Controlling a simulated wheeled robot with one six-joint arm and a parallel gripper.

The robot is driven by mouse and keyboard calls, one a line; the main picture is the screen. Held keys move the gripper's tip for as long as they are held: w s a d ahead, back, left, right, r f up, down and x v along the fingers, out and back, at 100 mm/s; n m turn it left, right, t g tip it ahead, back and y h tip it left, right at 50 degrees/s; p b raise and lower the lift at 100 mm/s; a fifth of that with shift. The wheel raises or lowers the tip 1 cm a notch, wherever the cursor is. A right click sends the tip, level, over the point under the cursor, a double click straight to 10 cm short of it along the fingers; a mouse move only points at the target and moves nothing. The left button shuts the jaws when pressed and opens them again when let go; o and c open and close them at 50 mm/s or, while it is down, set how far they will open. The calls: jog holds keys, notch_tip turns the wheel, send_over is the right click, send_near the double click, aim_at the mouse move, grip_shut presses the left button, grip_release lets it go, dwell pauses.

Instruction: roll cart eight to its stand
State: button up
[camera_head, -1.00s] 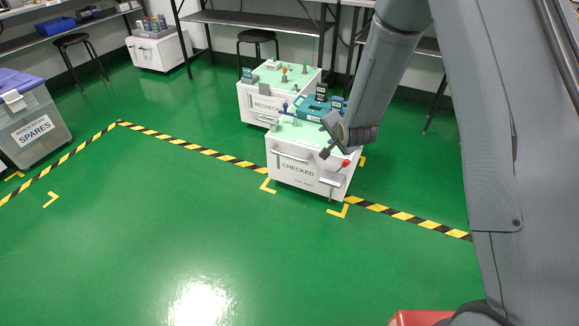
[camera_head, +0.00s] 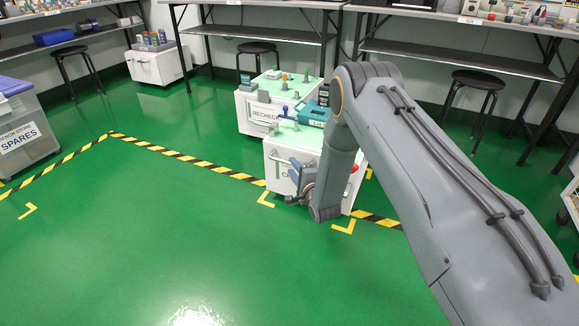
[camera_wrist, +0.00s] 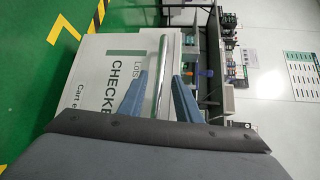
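The white cart marked CHECKED (camera_head: 278,157) stands at the centre in the head view, with a green top carrying a teal case (camera_head: 314,113). Its label in the wrist view (camera_wrist: 95,85) reads "Cart e…", the rest hidden. My gripper (camera_head: 298,184) is at its front face, partly hidden by my arm. In the wrist view my gripper (camera_wrist: 160,76) is open, its two blue fingers on either side of the cart's silver handle bar (camera_wrist: 161,68), with gaps showing. Yellow floor corner marks lie by the cart's front left (camera_head: 266,199) and front right (camera_head: 344,226).
A RECHECK cart (camera_head: 254,112) stands close behind. Yellow-black tape (camera_head: 190,159) crosses the floor by the cart. Another yellow corner mark (camera_head: 28,210) lies at far left, near the SPARES bin (camera_head: 22,140). Benches and stools line the back. The green floor in front is clear.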

aim_at(289, 163)
jog(key=b+x, duration=0.1)
jog(key=x, duration=0.3)
jog(key=shift+w+a+f+b, duration=0.15)
jog(key=shift+w+b, duration=0.2)
jog(key=shift+b, duration=0.05)
grip_shut()
